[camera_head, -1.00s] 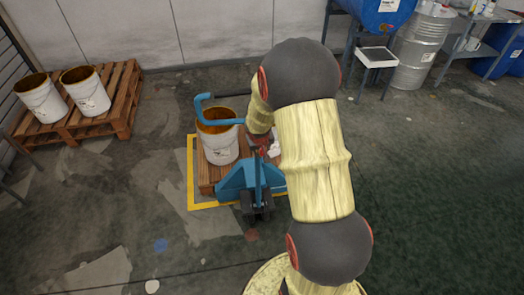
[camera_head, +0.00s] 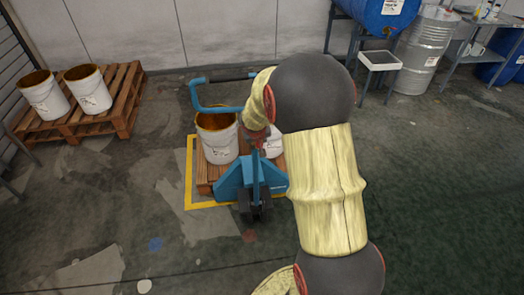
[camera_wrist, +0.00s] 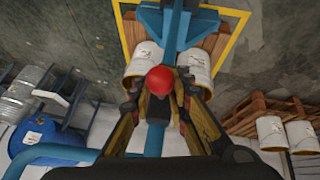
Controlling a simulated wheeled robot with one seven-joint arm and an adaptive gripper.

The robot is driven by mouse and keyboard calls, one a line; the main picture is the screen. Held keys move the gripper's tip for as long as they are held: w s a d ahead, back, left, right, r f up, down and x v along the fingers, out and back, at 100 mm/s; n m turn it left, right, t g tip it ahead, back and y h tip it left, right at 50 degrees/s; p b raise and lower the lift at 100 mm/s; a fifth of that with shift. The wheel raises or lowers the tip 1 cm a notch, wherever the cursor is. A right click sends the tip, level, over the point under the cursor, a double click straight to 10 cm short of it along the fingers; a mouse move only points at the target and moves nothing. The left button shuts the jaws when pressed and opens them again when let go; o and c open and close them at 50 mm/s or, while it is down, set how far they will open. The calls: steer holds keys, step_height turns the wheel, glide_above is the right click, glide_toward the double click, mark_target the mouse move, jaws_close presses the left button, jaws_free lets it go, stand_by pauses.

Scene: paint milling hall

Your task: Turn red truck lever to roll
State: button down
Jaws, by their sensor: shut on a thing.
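The red lever knob (camera_wrist: 160,80) is a round ball in the middle of the wrist view, on the handle of a blue pallet truck (camera_head: 251,178). My gripper (camera_wrist: 160,88) is shut on the red lever, with one finger on each side of the knob. The truck's blue handle (camera_head: 194,96) rises as a bent bar with a dark grip, and it also shows at the lower left of the wrist view (camera_wrist: 52,153). In the head view my arm mostly hides the gripper and lever. The lever's exact setting cannot be told.
The truck stands at a wooden pallet (camera_head: 207,178) bearing white buckets (camera_head: 219,142), inside a yellow floor frame (camera_head: 191,170). Another pallet (camera_head: 125,110) with two buckets is at the left. Drums (camera_head: 423,50) and stands are at the back right. The front left floor is open.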

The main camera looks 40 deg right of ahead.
steer(key=f+b, duration=0.2)
steer(key=b, duration=0.1)
steer(key=f+b, duration=0.1)
steer(key=shift+s+a+f, duration=0.2)
steer(key=shift+s+a, duration=0.1)
steer(key=shift+s, duration=0.1)
steer(key=shift+w+r, duration=0.1)
steer(key=shift+r, duration=0.05)
stand_by(0.8)
steer(key=c, duration=1.7)
jaws_free()
steer(key=shift+c, duration=0.2)
steer(key=shift+o, duration=0.5)
steer(key=v, duration=1.2)
